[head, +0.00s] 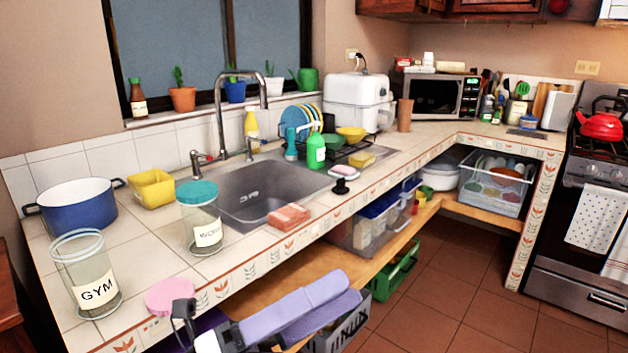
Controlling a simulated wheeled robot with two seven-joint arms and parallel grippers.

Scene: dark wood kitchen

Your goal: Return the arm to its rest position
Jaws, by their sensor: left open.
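My left gripper (192,325) shows at the bottom of the head view, in front of the counter's near edge, with its black and grey fingers apart. It appears to hold nothing. My right gripper is out of view.
The tiled counter (240,243) holds a jar marked GYM (92,260), a teal-lidded jar (200,230), a blue pot (78,207) and a pink sponge (289,216) near the sink (265,185). Open floor (440,285) lies to the right.

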